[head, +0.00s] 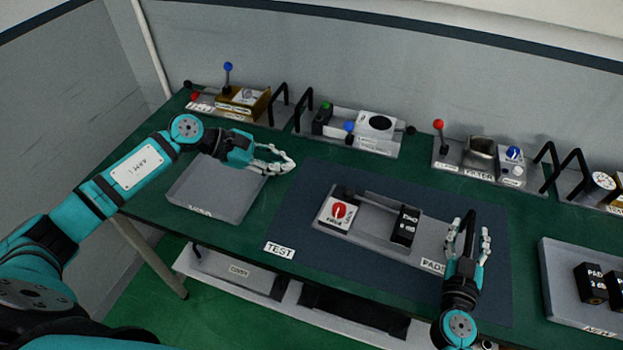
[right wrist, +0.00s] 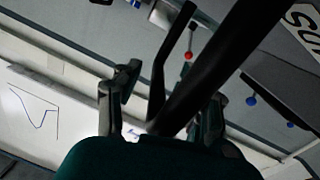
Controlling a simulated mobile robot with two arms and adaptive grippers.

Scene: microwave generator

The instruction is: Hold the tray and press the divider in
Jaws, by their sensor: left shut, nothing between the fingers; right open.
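A grey tray (head: 375,240) sits on the dark mat in the middle of the table. In it are a white module with a red dial (head: 337,212) at the left and an upright black labelled block (head: 405,226) toward the right. I cannot tell which part is the divider. My right gripper (head: 468,238) is open at the tray's right end, with a black handle bar (head: 469,222) between its fingers. The right wrist view shows a dark bar (right wrist: 215,70) crossing the fingers; contact is unclear. My left gripper (head: 280,160) is shut and empty, above the back right of the left tray.
An empty grey tray (head: 215,190) lies at the left, and another tray (head: 570,300) with black blocks at the right. Several fixtures with knobs and black handles line the back, including a filter unit (head: 478,160).

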